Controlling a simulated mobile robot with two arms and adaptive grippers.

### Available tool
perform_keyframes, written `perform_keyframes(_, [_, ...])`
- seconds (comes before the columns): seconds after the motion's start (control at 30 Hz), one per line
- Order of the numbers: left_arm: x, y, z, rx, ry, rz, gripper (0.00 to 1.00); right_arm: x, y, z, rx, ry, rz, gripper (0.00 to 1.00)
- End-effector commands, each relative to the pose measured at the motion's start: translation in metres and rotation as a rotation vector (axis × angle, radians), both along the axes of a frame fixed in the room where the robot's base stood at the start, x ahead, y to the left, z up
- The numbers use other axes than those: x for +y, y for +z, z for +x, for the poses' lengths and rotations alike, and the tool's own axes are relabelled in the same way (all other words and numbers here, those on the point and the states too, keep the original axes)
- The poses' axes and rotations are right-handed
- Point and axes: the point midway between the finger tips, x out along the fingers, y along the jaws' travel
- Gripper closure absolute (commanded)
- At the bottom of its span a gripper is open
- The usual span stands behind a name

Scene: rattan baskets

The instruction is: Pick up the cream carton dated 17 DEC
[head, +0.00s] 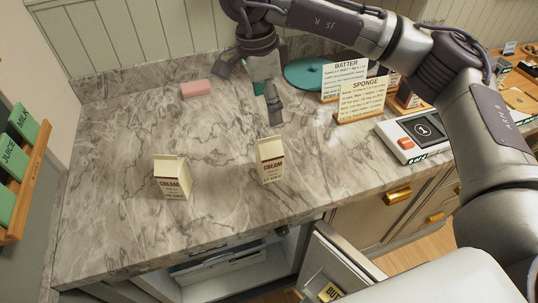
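Two cream cartons stand upright on the marble counter (120,130). One carton (173,179) is at the left and the other carton (271,161) is nearer the middle. My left gripper is out of view.
A pink block (195,89) and a teal round object (305,73) lie at the back. BATTER (345,68) and SPONGE (361,98) cards stand right of them, near a scale-like device (417,133). A fridge (235,272) is open below the counter. The counter's left side is clear.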

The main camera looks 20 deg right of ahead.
Motion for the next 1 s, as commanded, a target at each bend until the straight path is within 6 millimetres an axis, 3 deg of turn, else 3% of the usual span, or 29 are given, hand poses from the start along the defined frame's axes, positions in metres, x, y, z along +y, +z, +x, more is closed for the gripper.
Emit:
perform_keyframes(0.3, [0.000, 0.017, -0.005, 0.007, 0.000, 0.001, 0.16, -0.006, -0.059, -0.001, 0.007, 0.000, 0.003, 0.11])
perform_keyframes(0.53, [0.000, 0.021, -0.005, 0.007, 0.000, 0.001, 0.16, -0.007, -0.078, -0.001, 0.004, 0.003, 0.005, 0.11])
perform_keyframes(0.77, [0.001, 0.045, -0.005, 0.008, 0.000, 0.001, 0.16, -0.006, -0.106, -0.002, 0.008, 0.003, 0.005, 0.11])
perform_keyframes(1.0, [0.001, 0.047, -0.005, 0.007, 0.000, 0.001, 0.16, -0.008, -0.129, -0.001, 0.004, 0.004, 0.007, 0.11])
